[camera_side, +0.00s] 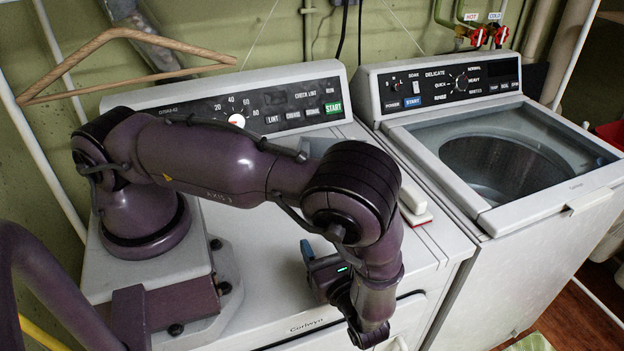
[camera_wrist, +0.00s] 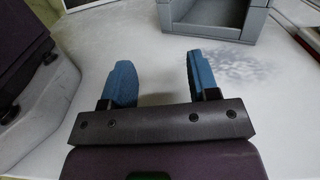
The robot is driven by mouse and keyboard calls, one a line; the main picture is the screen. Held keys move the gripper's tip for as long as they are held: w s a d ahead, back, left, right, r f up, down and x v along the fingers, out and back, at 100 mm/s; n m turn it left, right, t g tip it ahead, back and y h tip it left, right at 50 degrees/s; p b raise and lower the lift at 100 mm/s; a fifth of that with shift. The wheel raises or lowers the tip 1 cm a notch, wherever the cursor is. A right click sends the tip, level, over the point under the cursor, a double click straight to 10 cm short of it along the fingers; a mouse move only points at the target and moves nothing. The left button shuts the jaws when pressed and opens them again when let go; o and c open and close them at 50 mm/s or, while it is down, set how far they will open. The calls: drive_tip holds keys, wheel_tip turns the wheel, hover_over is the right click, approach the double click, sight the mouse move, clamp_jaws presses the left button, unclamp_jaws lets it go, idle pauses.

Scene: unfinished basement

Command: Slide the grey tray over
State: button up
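The grey tray (camera_wrist: 256,24) shows in the wrist view at the top right, cut off by the frame edge. It has raised walls and stands on the white machine top, ahead of my gripper and to its right. The tray and fingertips are apart. In the side view my gripper (camera_side: 307,250) is low over the machine top near its front, partly hidden by my wrist.
A white brush-like item with a red edge (camera_side: 414,207) lies right of my arm. A control panel (camera_side: 285,103) rises at the back. A washer (camera_side: 500,150) with a glass lid stands to the right. A wooden hanger (camera_side: 120,33) hangs at upper left. White surface around my fingertips is clear.

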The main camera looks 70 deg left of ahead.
drive_tip(key=a+r+n+g+h, duration=0.1)
drive_tip(key=a+n+g, duration=0.1)
drive_tip(key=a, duration=0.1)
drive_tip(key=w+a+r+n+g+h, duration=0.1)
drive_tip(key=a+r+n+g, duration=0.1)
drive_tip(key=a+n+g, duration=0.1)
drive_tip(key=w+a+r+n+g+h, duration=0.1)
drive_tip(key=a+n+g+h, duration=0.1)
drive_tip(key=a, duration=0.1)
drive_tip(key=shift+a+r+n+g, duration=0.1)
drive_tip(key=shift+r+n+g, duration=0.15)
drive_tip(key=shift+n+g, duration=0.05)
drive_tip(key=a+r+n+h, duration=0.1)
drive_tip(key=a+n+h, duration=0.2)
drive_tip(key=s+a+r+n+g+h, duration=0.1)
drive_tip(key=a+n+h, duration=0.2)
drive_tip(key=n+h, duration=0.1)
drive_tip(key=a+r+n+h, duration=0.1)
drive_tip(key=a+n+h, duration=0.2)
drive_tip(key=shift+s+n, duration=0.4)
drive_tip(key=w+a+r+n+t+h, duration=0.3)
drive_tip(key=a+n+t, duration=0.4)
drive_tip(key=n, duration=0.5)
drive_tip(key=shift+w+a+r+t+h, duration=0.2)
drive_tip(key=shift+w+t+h, duration=0.3)
drive_tip(key=shift+w+t, duration=0.35)
wheel_tip(320, 180, down, 13)
drive_tip(key=shift+f, duration=0.1)
